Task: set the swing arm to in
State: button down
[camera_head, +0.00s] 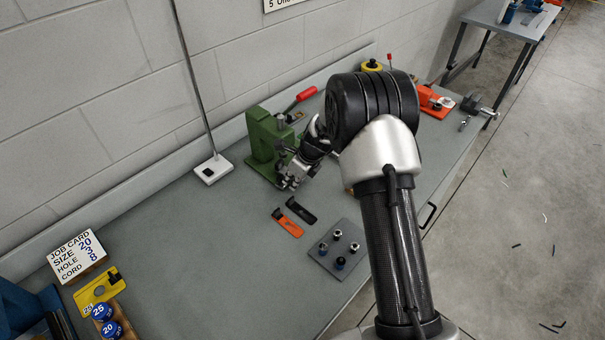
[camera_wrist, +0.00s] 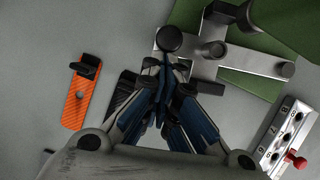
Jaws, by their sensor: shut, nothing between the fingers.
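The green press (camera_head: 262,145) with a red-handled lever (camera_head: 306,94) stands by the wall in the head view. Its green base (camera_wrist: 262,85) fills the upper right of the wrist view. A silver bar (camera_wrist: 240,62) with a black round knob (camera_wrist: 170,39) at its left end lies over that base; it looks like the swing arm. My gripper (camera_wrist: 165,68) is shut and empty, its fingertips just below the knob in the picture. Whether they touch it I cannot tell. In the head view my gripper (camera_head: 291,183) is low at the press's front.
An orange strip (camera_wrist: 78,103) and a partly hidden black strip (camera_wrist: 122,92) lie left of my fingers. A silver block with a red knob (camera_wrist: 296,160) sits at right. A dark plate with several round pieces (camera_head: 323,256) lies nearer. The bench's left middle is clear.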

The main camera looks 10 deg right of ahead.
aim_at(280, 179)
jog(key=shift+w+a+r+m+p, duration=0.15)
jog(key=shift+w+a+m+p, duration=0.15)
jog(key=shift+a+p, duration=0.2)
jog(key=shift+w+a+r+m+p, duration=0.1)
jog(key=shift+w+a+m+p, duration=0.15)
jog(key=shift+a+p, duration=0.2)
jog(key=shift+w+a+f+p, duration=0.25)
jog(key=shift+w+a+p, duration=0.4)
jog(key=shift+p, duration=0.3)
jog(key=shift+s, duration=0.1)
